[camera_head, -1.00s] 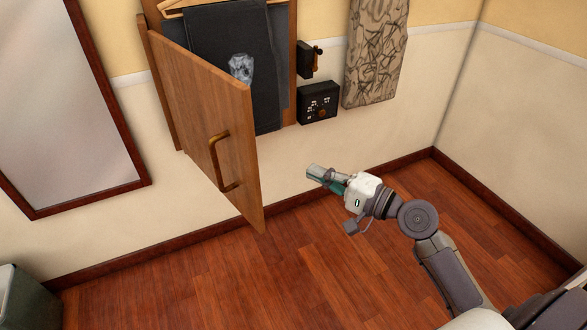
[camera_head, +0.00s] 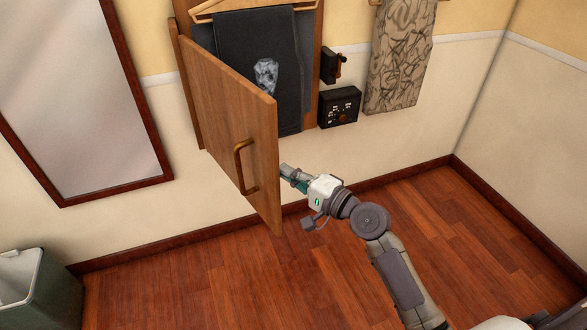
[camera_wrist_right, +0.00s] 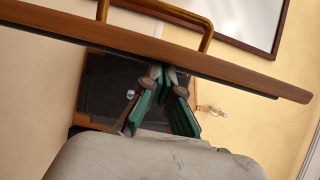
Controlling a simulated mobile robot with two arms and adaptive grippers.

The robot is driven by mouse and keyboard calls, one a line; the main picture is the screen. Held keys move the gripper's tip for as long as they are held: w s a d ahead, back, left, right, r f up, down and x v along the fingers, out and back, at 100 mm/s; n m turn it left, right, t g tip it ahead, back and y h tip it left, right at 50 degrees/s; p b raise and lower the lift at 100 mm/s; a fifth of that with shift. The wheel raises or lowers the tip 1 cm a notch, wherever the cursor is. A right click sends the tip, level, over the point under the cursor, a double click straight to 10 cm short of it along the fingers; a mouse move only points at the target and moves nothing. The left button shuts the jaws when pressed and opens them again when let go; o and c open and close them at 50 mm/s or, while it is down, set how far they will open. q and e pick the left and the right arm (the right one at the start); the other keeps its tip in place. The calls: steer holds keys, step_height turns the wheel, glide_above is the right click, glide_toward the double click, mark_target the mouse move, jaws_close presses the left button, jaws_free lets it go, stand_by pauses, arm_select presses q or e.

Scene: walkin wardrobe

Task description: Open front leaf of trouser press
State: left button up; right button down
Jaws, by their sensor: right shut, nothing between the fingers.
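The front leaf (camera_head: 235,125) of the trouser press stands swung out, hinged on its left side. Its brass handle (camera_head: 243,168) is on the outer face, facing left. Dark trousers (camera_head: 262,60) with a pale patch hang inside the press. My right gripper (camera_head: 284,171) is shut and empty, close to the inner side of the leaf near its free edge. In the right wrist view my right gripper (camera_wrist_right: 160,68) points toward the leaf's edge (camera_wrist_right: 190,62), with the handle (camera_wrist_right: 205,35) beyond it. Whether the fingers touch the leaf I cannot tell. My left gripper is not in view.
A black control box (camera_head: 339,106) and a small black fitting (camera_head: 333,66) are on the wall right of the press. A patterned cloth (camera_head: 400,60) hangs further right. A mirror (camera_head: 85,90) and a bin (camera_head: 38,285) are at left. The floor is clear.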

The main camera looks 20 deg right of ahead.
steer(key=s+a+m+t+h+p, duration=0.1)
steer(key=s+a+p, duration=0.2)
steer(key=a+p, duration=0.4)
steer(key=a, duration=0.5)
steer(key=shift+a+h, duration=0.3)
steer(key=shift+h, duration=0.1)
steer(key=shift+w+d, duration=0.1)
